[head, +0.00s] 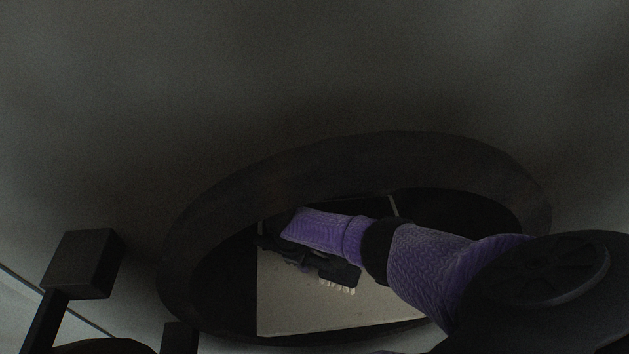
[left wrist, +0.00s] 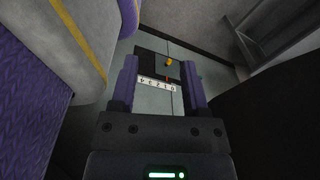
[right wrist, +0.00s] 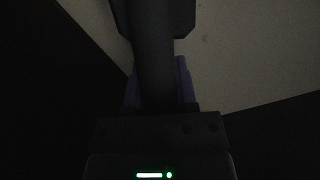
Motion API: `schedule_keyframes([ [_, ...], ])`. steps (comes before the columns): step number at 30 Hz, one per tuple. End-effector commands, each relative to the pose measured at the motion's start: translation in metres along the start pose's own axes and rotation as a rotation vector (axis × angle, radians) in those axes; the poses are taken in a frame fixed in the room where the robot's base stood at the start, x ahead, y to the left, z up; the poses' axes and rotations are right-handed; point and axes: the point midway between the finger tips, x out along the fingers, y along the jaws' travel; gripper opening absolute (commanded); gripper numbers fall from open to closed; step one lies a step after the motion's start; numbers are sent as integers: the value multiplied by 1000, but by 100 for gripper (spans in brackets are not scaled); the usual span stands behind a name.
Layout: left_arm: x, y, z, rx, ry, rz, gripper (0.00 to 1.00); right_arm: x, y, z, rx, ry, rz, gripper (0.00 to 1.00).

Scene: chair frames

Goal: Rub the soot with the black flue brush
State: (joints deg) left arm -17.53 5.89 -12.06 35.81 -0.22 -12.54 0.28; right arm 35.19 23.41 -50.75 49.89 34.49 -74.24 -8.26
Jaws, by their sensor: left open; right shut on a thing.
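My right arm reaches into a wide dark oval opening, and my right gripper (head: 300,255) is at its far end. It is shut on the black flue brush (head: 337,272), whose pale bristles show at the lower right. In the right wrist view the dark brush handle (right wrist: 152,60) runs between the purple fingers, over a pale surface. I cannot tell whether the bristles touch the surface. No soot can be made out clearly. My left gripper (left wrist: 159,66) is open and empty in the left wrist view, away from the brush.
The dark oval rim (head: 350,155) surrounds my right forearm, with a pale panel (head: 290,310) inside it. A dark block on a post (head: 82,265) stands at the left.

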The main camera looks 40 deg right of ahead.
Motion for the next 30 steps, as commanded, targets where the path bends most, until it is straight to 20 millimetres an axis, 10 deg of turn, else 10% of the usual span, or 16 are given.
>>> schedule_keyframes([
  [30, 12, 0, 2, 0, -2, 0, 59, -6, -13, -24, 0, 1, 0, 0],
])
